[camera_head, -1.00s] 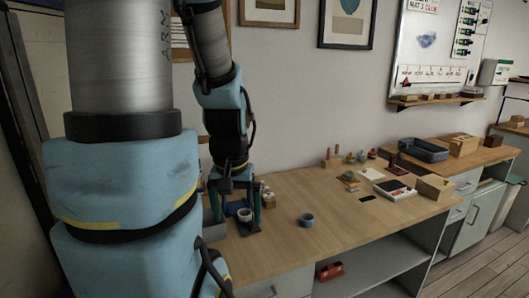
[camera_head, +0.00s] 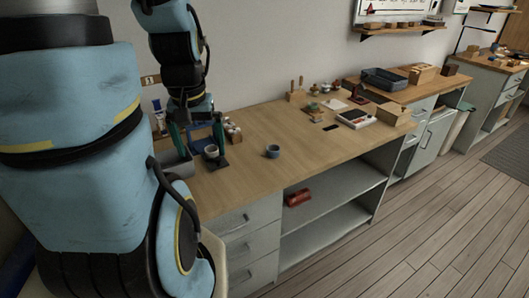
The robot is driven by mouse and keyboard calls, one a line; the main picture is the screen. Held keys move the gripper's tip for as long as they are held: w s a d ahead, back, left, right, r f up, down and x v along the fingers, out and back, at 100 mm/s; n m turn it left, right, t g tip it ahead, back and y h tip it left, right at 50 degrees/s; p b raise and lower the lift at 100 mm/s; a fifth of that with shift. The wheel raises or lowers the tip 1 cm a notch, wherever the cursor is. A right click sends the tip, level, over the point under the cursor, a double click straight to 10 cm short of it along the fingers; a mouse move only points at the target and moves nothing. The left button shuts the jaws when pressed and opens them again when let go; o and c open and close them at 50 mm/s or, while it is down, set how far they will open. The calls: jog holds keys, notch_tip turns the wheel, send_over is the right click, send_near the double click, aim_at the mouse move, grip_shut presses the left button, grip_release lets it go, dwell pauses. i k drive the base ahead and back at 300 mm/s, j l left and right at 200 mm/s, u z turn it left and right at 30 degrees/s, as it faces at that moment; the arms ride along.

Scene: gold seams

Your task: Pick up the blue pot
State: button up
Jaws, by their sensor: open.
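A small blue pot (camera_head: 272,151) stands upright on the wooden bench top (camera_head: 250,170), to the right of my gripper. My gripper (camera_head: 203,164) points down over the left part of the bench, its two dark green fingers apart. A pale cup-like pot (camera_head: 211,151) shows between or just behind the fingers; I cannot tell whether they touch it. The blue pot is apart from my gripper, with bare wood between them.
Small jars (camera_head: 233,133) stand just right of my gripper, and a grey bin (camera_head: 177,165) is at its left. Tools, a black-and-white box and a wooden box (camera_head: 394,114) fill the bench's right part. A red roll (camera_head: 298,197) lies on the shelf below.

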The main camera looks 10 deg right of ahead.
aim_at(273, 150)
jog(key=l+u, duration=0.35)
jog(key=l, duration=0.15)
jog(key=l+u, duration=0.3)
jog(key=l, duration=0.15)
jog(key=k+l+u, duration=0.1)
jog(key=l+u, duration=0.25)
jog(key=k+l+u, duration=0.15)
jog(key=l+u, duration=0.2)
jog(key=l, duration=0.2)
